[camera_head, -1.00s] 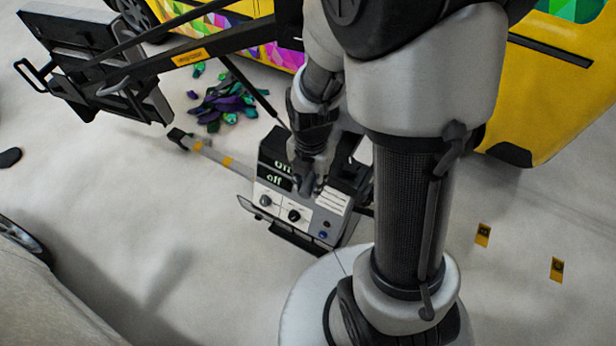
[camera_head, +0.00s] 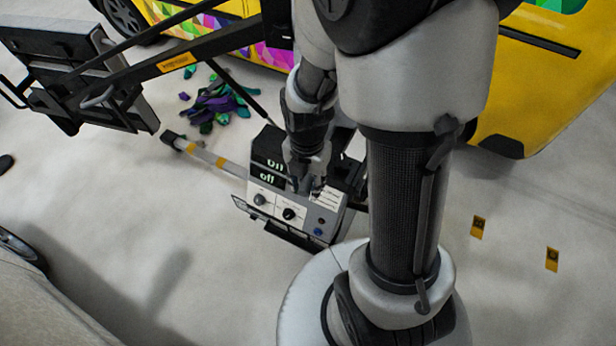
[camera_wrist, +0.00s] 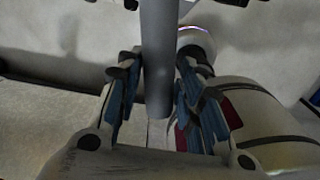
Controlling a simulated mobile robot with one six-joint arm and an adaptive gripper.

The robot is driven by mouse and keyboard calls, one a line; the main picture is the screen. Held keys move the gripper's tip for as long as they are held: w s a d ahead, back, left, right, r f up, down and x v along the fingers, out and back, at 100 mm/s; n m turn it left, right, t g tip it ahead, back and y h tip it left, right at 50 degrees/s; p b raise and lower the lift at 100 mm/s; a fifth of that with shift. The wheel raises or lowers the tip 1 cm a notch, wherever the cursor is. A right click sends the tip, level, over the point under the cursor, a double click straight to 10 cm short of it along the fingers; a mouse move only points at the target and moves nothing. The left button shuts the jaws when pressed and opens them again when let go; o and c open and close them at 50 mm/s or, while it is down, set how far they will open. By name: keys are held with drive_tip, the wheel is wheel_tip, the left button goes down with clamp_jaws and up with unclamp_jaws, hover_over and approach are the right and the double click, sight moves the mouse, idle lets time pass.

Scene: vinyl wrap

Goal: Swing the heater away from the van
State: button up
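The heater (camera_head: 70,80) is a dark flat panel with side handles, at upper left in the head view. It hangs on a long black boom (camera_head: 190,52) and stands apart from the yellow van (camera_head: 555,75). My gripper (camera_head: 308,185) points down in front of a control box (camera_head: 268,205) with "On" and "off" labels and knobs. In the wrist view my gripper's fingers (camera_wrist: 158,100) stand on both sides of a grey bar (camera_wrist: 158,55). I cannot tell whether they press on it. My arm hides part of the boom and stand.
A pale leg with yellow bands (camera_head: 205,155) runs left from the control box. Purple and green wrap scraps (camera_head: 218,103) lie on the floor near the van. Two yellow floor markers (camera_head: 478,227) lie at right. A pale covered shape (camera_head: 40,305) is at lower left.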

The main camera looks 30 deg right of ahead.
drive_tip(key=shift+o, duration=1.3)
drive_tip(key=shift+a, duration=0.15)
drive_tip(key=shift+o, duration=0.8)
drive_tip(key=shift+w, duration=0.15)
drive_tip(key=shift+r, duration=0.1)
wheel_tip(320, 180, up, 10)
drive_tip(key=p, duration=0.8)
